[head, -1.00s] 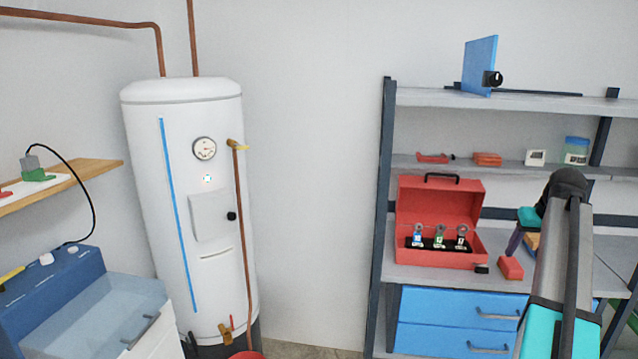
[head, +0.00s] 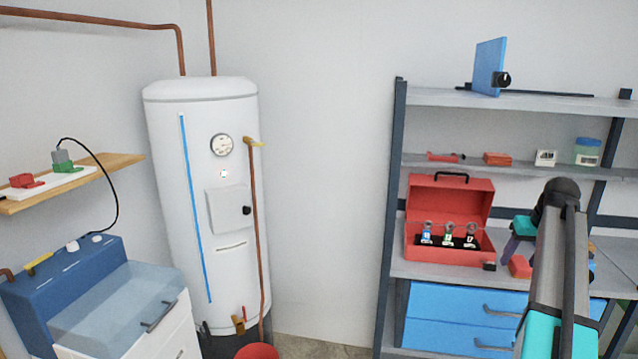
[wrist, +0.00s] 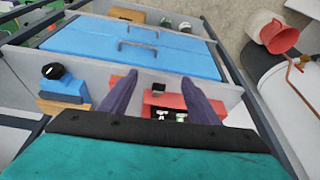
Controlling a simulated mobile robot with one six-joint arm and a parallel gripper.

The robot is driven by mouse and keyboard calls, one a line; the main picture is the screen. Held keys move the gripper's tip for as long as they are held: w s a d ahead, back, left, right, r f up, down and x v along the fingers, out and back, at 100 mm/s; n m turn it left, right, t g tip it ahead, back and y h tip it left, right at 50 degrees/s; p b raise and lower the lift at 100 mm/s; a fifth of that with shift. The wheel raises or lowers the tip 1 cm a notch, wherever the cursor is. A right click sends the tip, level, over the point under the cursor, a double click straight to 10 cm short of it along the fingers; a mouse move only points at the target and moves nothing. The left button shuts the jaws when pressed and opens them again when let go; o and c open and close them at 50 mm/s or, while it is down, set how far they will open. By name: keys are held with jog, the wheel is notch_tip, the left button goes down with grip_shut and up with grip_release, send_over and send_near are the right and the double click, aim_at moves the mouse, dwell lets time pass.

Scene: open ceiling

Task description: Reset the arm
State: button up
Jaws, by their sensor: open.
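My gripper (wrist: 158,80) is open in the wrist view, its two dark purple fingers apart with nothing held between them. In the head view my gripper (head: 512,248) is partly hidden behind my arm, in front of the shelf rack and just right of the open red toolbox (head: 448,256). In the wrist view part of the red toolbox (wrist: 152,100) shows beyond and between the fingers. I cannot tell the exact gap between the fingers and the toolbox.
The shelf rack (head: 398,150) stands at right, with blue drawers (head: 463,302) below the toolbox. A small red block (head: 519,266) lies near the toolbox. A white water heater (head: 180,200) stands at left, with a red bucket (head: 258,352) by its foot. Bare wall lies between heater and rack.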

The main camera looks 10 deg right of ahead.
jog(key=w+a+f+n+g+y, duration=0.1)
jog(key=w+a+f, duration=0.2)
jog(key=a+f, duration=0.55)
jog(key=w+a+f+n+g+y, duration=0.1)
jog(key=w+a+f, duration=0.1)
jog(key=a+f, duration=0.65)
jog(key=s+a+f+n+g+y, duration=0.1)
jog(key=s+a+f+g, duration=0.15)
jog(key=a+f, duration=0.7)
jog(key=s+a+f+n+g, duration=0.1)
jog(key=s+a+f, duration=0.35)
jog(key=f, duration=0.75)
jog(key=s+a+f+n+g, duration=0.1)
jog(key=s+a+f+g, duration=0.2)
jog(key=s+a+f, duration=1.25)
jog(key=s+a+f+h, duration=0.1)
jog(key=s+f, duration=0.2)
jog(key=s, duration=0.6)
jog(key=s+a+f+m+g+h, duration=0.1)
jog(key=s+a+f, duration=0.1)
jog(key=s, duration=0.7)
jog(key=shift+s+a+f+m, duration=0.15)
jog(key=shift+s+f+m, duration=0.15)
jog(key=shift+f, duration=0.25)
